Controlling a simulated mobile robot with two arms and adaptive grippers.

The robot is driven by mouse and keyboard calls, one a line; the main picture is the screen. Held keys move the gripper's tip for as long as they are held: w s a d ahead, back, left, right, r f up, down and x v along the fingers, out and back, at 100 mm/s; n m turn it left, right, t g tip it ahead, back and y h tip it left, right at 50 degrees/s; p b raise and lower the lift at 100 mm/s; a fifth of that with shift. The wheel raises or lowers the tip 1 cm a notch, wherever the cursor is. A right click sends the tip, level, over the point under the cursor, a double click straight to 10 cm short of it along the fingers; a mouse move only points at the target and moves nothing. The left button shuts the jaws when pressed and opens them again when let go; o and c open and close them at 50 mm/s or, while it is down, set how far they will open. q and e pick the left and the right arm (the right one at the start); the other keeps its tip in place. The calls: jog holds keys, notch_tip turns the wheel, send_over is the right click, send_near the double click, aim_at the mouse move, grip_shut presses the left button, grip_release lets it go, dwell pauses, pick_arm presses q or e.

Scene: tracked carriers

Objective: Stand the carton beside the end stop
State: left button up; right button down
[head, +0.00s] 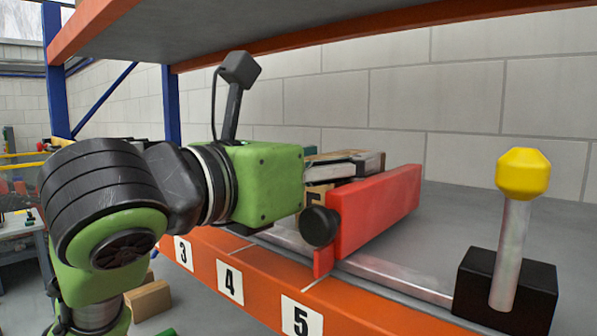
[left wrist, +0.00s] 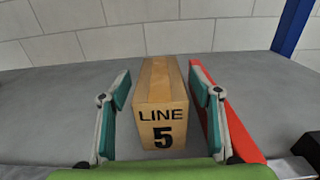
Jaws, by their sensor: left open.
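The carton (left wrist: 160,92) is a brown box marked "LINE 5". It stands upright on the grey shelf, and in the head view only part of it (head: 316,190) shows behind my gripper. The red upright plate (head: 378,210), which seems to be the end stop, stands to its right and also shows in the left wrist view (left wrist: 228,115). My left gripper (left wrist: 159,85) is open, with one finger on each side of the carton. Its right finger is between carton and plate. I cannot tell whether either finger touches the carton. My right gripper is not in view.
A black knob (head: 319,226) sticks out at the plate's front. A metal rail (head: 395,284) runs along the orange, numbered shelf edge (head: 255,290). A black block (head: 535,290) carries a yellow-topped post (head: 522,174) at right. An upper shelf (head: 250,30) hangs overhead.

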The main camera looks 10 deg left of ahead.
pick_arm(q)
jog(key=b+v, duration=0.2)
jog(key=v, duration=0.6)
jog(key=shift+s+a, duration=0.15)
jog(key=shift+a, duration=0.05)
jog(key=shift+s+a, duration=0.25)
jog(key=shift+s, duration=0.15)
